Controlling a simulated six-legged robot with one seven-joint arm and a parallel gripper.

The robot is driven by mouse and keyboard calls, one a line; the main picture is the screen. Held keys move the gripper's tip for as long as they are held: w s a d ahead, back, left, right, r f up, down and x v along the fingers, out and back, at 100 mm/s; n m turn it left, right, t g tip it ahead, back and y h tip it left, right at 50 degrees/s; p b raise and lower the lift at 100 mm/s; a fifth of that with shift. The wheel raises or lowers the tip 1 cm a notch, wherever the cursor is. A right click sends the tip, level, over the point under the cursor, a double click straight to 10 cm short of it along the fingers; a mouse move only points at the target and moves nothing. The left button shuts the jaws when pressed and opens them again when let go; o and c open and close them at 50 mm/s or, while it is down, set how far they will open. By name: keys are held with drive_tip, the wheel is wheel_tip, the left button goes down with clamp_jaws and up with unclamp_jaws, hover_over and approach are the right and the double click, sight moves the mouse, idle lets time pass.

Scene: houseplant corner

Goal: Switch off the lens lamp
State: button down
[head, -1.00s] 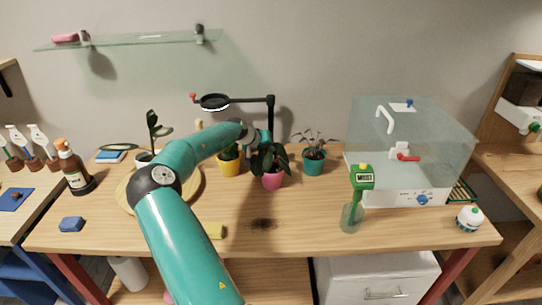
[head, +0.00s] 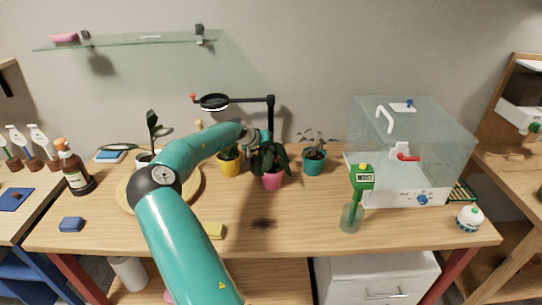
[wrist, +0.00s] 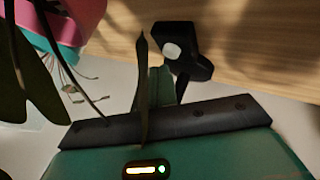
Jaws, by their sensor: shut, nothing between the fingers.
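The lens lamp (head: 271,122) stands at the back of the table, with a black post, an arm and a round lens head (head: 214,102) with a red knob at its left end. I cannot tell whether it is lit. In the wrist view, its black base (wrist: 190,68) has a pale button (wrist: 172,51). My gripper (wrist: 158,72) is shut and empty, with its tips close beside the base; contact is unclear. A dark leaf partly covers the fingers. In the head view, my gripper is near the post, partly hidden by plants.
A pink pot (head: 272,181) with a leafy plant stands just in front of my gripper; it also shows in the wrist view (wrist: 75,18). A yellow pot (head: 230,167) and a teal pot (head: 314,164) flank it. A clear case (head: 440,145) stands at right. The front middle is mostly clear.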

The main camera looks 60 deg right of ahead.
drive_tip(key=shift+f, duration=0.15)
idle(0.4)
drive_tip(key=shift+f, duration=0.3)
drive_tip(key=shift+f, duration=0.25)
idle(0.5)
drive_tip(key=shift+r, duration=0.7)
drive_tip(key=shift+r, duration=3)
